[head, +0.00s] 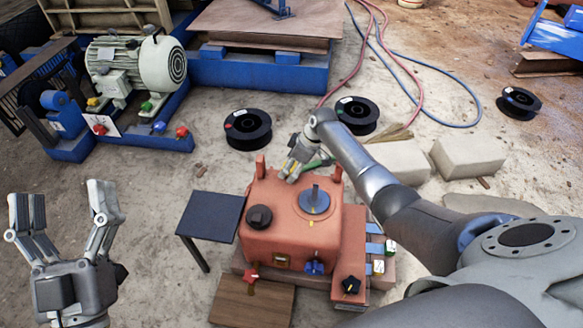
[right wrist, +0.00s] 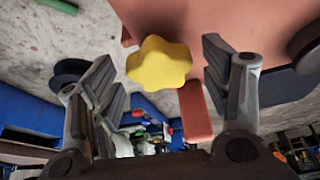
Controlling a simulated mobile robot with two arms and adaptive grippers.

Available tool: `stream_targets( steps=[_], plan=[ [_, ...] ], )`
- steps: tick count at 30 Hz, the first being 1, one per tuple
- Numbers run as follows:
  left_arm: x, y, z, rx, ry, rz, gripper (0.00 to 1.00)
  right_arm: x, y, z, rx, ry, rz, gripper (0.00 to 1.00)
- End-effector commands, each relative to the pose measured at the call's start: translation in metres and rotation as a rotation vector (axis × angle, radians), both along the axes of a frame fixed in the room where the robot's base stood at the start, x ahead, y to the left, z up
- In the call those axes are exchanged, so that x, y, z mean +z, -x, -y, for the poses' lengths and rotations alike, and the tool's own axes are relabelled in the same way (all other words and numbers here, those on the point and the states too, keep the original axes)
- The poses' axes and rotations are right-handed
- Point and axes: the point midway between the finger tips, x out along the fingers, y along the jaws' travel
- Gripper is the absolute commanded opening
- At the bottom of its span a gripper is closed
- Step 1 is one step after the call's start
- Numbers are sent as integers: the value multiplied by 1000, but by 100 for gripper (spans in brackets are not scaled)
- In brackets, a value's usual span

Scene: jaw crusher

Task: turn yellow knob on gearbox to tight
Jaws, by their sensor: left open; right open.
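The orange gearbox (head: 275,225) stands in the lower middle of the head view, and its wall fills the top of the right wrist view (right wrist: 200,18). The yellow knob (right wrist: 158,64), star-shaped, is in the right wrist view between my right fingers, not visibly touching either. My left gripper (head: 63,205) is open and empty at lower left, away from the gearbox.
A small dark table (head: 211,216) stands left of the gearbox. A red knob (head: 251,275) and a black knob (head: 351,285) sit on its near side. Black spools (head: 248,129) lie behind. A motor (head: 140,65) stands at upper left. Open ground lies between my left gripper and the table.

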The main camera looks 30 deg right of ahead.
Motion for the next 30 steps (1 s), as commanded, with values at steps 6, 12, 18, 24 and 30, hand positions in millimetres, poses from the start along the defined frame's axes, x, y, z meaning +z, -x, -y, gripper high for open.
stream_targets(
  steps=[6,12,18,24,30],
  plan=[
    [9,7,0,-4,18,62,78,-4,-2,-1,1,0,2,71],
    [10,7,-1,-4,19,67,78,-5,-2,-1,1,0,2,71],
    [10,7,-1,-4,19,66,78,-5,-2,-1,1,0,2,55],
    [10,7,-1,-3,18,65,78,-5,-2,-1,1,0,2,30],
    [10,7,0,-2,17,60,78,-4,-2,-1,-3,0,1,25]
  ],
)
